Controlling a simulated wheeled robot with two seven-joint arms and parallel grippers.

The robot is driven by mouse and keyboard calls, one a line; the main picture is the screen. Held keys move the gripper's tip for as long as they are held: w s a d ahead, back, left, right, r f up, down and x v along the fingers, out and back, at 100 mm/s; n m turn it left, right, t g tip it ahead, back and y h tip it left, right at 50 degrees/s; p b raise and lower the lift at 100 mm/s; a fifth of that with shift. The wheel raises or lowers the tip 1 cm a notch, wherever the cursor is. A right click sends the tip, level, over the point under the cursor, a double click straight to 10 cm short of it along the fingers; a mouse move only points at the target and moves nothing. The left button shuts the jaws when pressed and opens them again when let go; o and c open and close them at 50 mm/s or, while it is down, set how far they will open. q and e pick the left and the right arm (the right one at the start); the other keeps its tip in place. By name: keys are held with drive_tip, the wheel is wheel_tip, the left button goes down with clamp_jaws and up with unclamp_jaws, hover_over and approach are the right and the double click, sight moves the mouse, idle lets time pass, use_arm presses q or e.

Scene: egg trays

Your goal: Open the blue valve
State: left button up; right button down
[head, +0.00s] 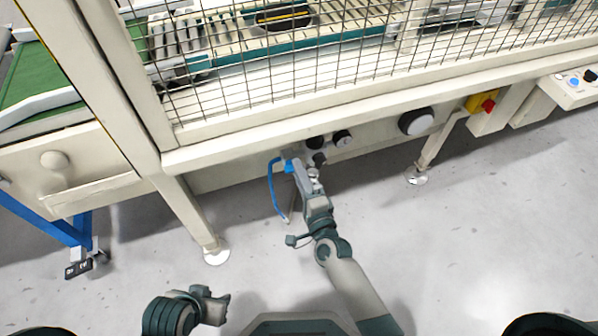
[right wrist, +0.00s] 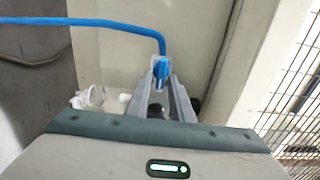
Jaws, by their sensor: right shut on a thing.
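The blue valve (head: 289,166) is under the front edge of the machine, with a blue hose (head: 272,188) looping down from it. It also shows in the right wrist view (right wrist: 161,69), between my fingertips. My right gripper (head: 297,168) reaches up to it from below and is shut on it; the fingers partly hide the valve body. In the right wrist view the right gripper (right wrist: 160,88) has one finger on each side of the blue piece. My left gripper (head: 217,304) is low in the head view, away from the machine; its fingers are too unclear to judge.
Dark round knobs (head: 342,137) and a larger dial (head: 416,121) sit right of the valve. A red and yellow emergency stop (head: 485,104) is further right. A wire mesh guard (head: 300,70) stands above. Machine legs (head: 192,212) flank the area; the grey floor is clear.

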drive_tip(key=c, duration=1.8)
unclamp_jaws()
drive_tip(key=shift+c, duration=0.2)
drive_tip(key=shift+s, duration=0.1)
drive_tip(key=v, duration=1.7)
drive_tip(key=shift+s+d, duration=0.1)
